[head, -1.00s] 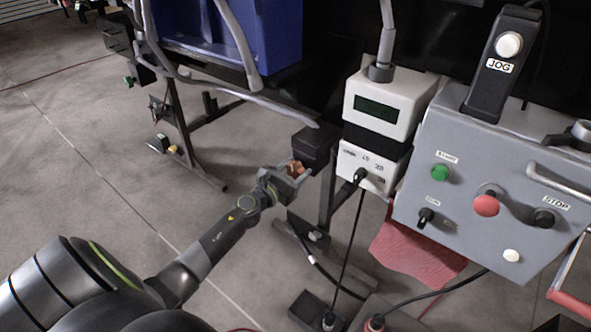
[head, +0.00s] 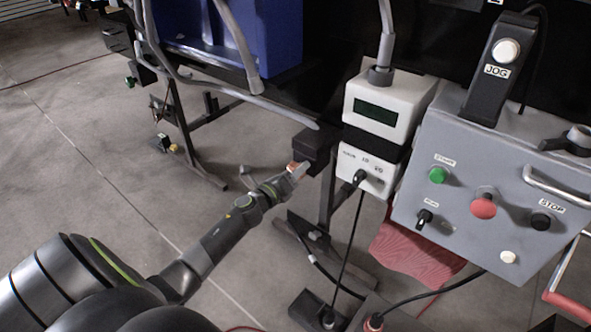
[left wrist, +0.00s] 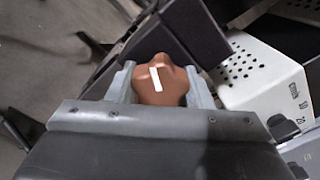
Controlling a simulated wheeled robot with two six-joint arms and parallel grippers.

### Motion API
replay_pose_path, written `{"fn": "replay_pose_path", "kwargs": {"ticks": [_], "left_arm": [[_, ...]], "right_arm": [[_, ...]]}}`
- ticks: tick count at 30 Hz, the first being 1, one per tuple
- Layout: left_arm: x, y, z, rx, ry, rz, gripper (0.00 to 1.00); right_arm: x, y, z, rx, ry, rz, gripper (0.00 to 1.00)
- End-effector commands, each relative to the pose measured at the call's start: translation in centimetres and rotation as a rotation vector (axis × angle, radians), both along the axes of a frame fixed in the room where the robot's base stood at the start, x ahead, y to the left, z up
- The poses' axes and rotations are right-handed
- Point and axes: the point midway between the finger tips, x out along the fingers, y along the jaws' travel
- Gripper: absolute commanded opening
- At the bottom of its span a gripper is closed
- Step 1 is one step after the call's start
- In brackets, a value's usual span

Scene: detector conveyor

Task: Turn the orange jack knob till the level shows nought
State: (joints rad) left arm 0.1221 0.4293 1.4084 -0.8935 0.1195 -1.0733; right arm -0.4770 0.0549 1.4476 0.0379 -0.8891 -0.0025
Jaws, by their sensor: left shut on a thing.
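The orange-brown jack knob (left wrist: 160,88) shows in the left wrist view, with a white stripe on its face slanting slightly. In the head view it is a small orange patch (head: 292,168) beside a dark block (head: 313,145) on the stand. My left gripper (head: 297,171) is shut on the knob; its grey fingers flank it in the left wrist view (left wrist: 160,78). The fingers partly hide the knob in the head view. I cannot make out a level or its reading in either view. My right gripper is not in view.
A white box with a dark display (head: 374,112) stands right of the gripper, with a plugged black cable (head: 350,250) hanging below. A grey control panel (head: 470,150) is further right. A blue bin (head: 270,40) is behind. The floor at left is mostly clear.

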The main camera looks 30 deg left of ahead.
Motion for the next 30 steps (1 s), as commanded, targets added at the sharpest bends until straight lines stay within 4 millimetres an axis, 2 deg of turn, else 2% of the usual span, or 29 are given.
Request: {"fn": "replay_pose_path", "kwargs": {"ticks": [4,14,30], "left_arm": [[0.0,0.0,0.1,-0.141,0.012,0.001,0.24],[0.0,0.1,0.1,-0.455,0.036,0.001,0.24],[0.0,0.1,0.0,-0.922,0.073,0.002,0.24]], "right_arm": [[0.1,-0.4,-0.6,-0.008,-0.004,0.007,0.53],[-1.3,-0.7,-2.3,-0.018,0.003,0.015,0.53],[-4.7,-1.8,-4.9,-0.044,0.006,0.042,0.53]]}}
